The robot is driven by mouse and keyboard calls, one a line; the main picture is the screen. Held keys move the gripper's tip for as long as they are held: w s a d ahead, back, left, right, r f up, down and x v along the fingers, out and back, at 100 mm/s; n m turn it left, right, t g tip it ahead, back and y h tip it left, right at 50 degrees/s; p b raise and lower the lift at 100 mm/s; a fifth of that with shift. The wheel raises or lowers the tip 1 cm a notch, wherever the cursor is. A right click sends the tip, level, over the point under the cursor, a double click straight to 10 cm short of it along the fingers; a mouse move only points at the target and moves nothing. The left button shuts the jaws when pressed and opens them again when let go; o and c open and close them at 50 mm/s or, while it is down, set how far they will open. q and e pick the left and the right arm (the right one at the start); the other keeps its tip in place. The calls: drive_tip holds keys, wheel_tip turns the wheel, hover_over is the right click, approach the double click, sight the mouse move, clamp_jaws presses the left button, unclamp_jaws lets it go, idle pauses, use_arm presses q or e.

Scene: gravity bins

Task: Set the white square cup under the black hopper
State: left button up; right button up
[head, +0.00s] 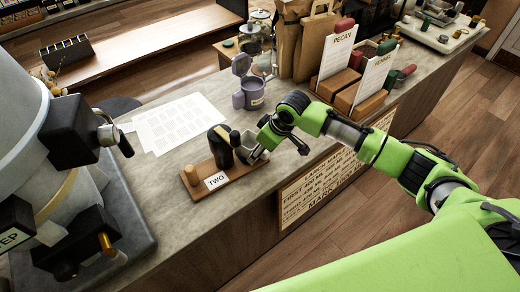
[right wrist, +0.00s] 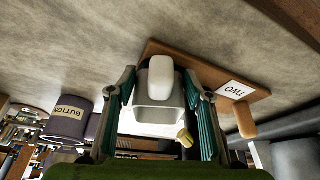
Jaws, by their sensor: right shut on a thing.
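In the right wrist view a white square cup (right wrist: 160,118) with a rounded white part (right wrist: 160,78) sits between the fingers of my right gripper (right wrist: 164,92). The gripper is shut on it. In the head view my right gripper (head: 263,150) is at the right end of a wooden board (head: 232,173) labelled TWO. I cannot tell whether the cup touches the board. I cannot make out a black hopper. My left gripper is not in view.
A big pale vessel with black taps (head: 75,130) stands at the left. A purple lidded mug (head: 250,94) is behind the gripper, and white sheets (head: 178,122) lie on the counter. Wooden card stands (head: 362,95) and paper bags (head: 300,40) are further back.

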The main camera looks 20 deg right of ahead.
drive_tip(key=shift+f, duration=0.35)
drive_tip(key=o, duration=1.4)
drive_tip(key=shift+r, duration=0.1)
drive_tip(key=v, duration=1.2)
drive_tip(key=shift+w, duration=0.1)
